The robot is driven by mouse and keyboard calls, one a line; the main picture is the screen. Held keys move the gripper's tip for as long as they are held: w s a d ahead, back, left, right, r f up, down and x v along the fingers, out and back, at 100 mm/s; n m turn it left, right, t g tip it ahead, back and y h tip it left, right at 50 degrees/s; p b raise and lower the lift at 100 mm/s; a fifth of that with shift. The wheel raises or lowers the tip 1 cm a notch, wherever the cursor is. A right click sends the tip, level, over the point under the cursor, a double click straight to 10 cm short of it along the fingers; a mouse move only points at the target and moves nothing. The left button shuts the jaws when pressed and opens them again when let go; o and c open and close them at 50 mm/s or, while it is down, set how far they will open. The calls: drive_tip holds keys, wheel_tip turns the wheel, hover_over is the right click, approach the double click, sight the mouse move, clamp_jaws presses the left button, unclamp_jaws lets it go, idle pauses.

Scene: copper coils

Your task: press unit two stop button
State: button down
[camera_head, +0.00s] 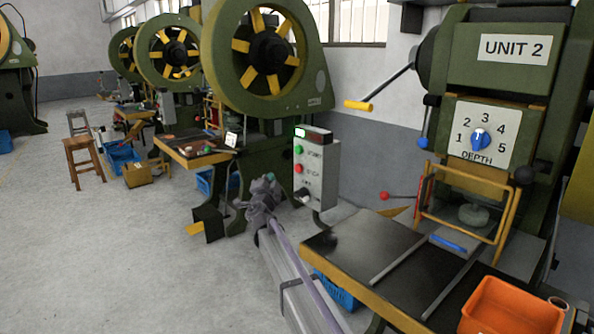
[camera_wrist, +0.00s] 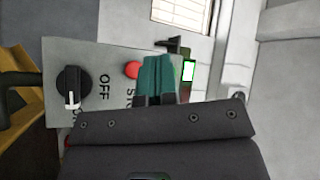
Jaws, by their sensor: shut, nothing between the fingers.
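A grey control box (camera_head: 317,165) stands left of the press marked UNIT 2 (camera_head: 514,48). On its face are a green button (camera_head: 298,149), a red stop button (camera_head: 298,168) below it and a black knob (camera_head: 302,195) at the bottom. My gripper (camera_head: 267,180) is left of the box, in front of its face. In the wrist view the panel appears turned sideways. My teal fingers (camera_wrist: 157,65) are together and empty, just beside the red button (camera_wrist: 132,70), overlapping its label. I cannot tell whether they touch the panel. The green button is hidden there.
The knob (camera_wrist: 72,88) by OFF and a lit green indicator (camera_wrist: 189,71) flank the fingers. The press table (camera_head: 365,250), an orange bin (camera_head: 512,308) and a blue crate (camera_head: 335,290) are to the right. Open floor (camera_head: 130,260) lies left.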

drive_tip(key=w+d, duration=0.5)
drive_tip(key=shift+w+d, duration=0.3)
drive_tip(key=shift+d, duration=0.1)
idle(1.8)
drive_tip(key=shift+w+d, duration=0.25)
drive_tip(key=shift+d, duration=0.05)
drive_tip(key=shift+w+d, duration=0.35)
idle(0.7)
drive_tip(key=shift+s+a, duration=0.6)
drive_tip(key=shift+a, duration=0.05)
idle(0.3)
drive_tip(key=s+a, duration=0.3)
drive_tip(key=shift+s+a, duration=0.25)
drive_tip(key=shift+a, duration=0.05)
